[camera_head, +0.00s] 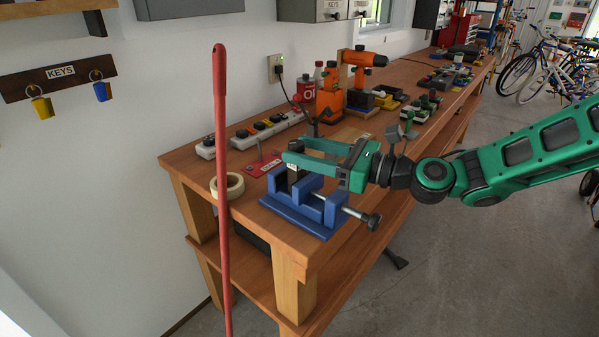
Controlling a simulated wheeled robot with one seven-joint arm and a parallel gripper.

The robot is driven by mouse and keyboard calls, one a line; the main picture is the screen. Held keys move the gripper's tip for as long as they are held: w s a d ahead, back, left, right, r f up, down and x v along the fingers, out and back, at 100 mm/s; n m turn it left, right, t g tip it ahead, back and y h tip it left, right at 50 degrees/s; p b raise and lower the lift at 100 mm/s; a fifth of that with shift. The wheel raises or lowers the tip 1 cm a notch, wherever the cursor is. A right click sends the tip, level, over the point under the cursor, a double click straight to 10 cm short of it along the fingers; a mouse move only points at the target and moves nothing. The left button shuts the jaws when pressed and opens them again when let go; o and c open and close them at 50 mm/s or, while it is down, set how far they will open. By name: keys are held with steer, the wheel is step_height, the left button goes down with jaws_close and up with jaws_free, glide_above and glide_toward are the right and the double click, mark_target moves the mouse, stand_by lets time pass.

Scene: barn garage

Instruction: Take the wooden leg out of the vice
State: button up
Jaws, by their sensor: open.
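The blue vice (318,207) stands on the near end of the wooden workbench, with its screw handle pointing right. A short dark upright piece (294,176), likely the wooden leg, stands at the vice's left jaw. Its wood grain cannot be made out. My green gripper (294,150) reaches in from the right, level, with its two fingers apart and pointing left. The nearer finger passes over or beside the top of the dark piece and hides part of it. I cannot tell whether the piece stands between the fingers or touches them.
A red pole (221,150) stands upright in front of the workbench (350,240).

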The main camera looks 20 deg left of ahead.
steer(key=shift+w+a+f, duration=0.1)
steer(key=shift+w+a, duration=0.05)
steer(key=shift+a, duration=0.8)
steer(key=shift+w+a+f, duration=0.1)
steer(key=shift+w+a, duration=0.1)
steer(key=shift+a, duration=0.75)
steer(key=shift+w+a+f, duration=0.1)
steer(key=shift+w+a, duration=0.05)
steer(key=shift+a, duration=0.8)
jaws_close()
